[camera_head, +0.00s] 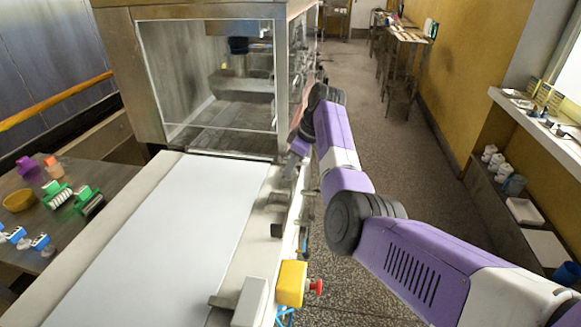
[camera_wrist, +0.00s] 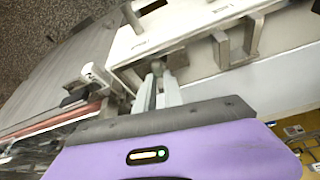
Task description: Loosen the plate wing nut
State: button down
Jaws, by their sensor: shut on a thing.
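My gripper (camera_wrist: 158,72) shows in the wrist view with its two pale fingers close together, shut on a small grey metal piece at their tips. This piece appears to be the plate wing nut (camera_wrist: 157,66), at the edge of the pale machine frame. The fingers hide most of it, so its wings and thread cannot be made out. In the head view my gripper (camera_head: 291,164) is at the right side of the machine, near where the white belt meets the enclosure. The wing nut is too small or hidden to tell there.
A white belt (camera_head: 160,235) runs up to a glass-fronted metal enclosure (camera_head: 210,80). A yellow box with a red button (camera_head: 291,284) sits on the machine's right side. Metal brackets (camera_wrist: 236,46) stand near my fingers. A side table (camera_head: 100,215) holds small coloured items. The aisle floor is clear.

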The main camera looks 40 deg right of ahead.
jog(key=shift+n+g+y+b, duration=0.3)
jog(key=shift+n+y+b, duration=0.1)
jog(key=shift+n, duration=0.7)
jog(key=c, duration=1.5)
grip_release()
jog(key=b+v, duration=0.1)
jog(key=v, duration=0.6)
jog(key=shift+s+d+r, duration=0.1)
jog(key=shift+s+r, duration=0.05)
jog(key=shift+r, duration=0.2)
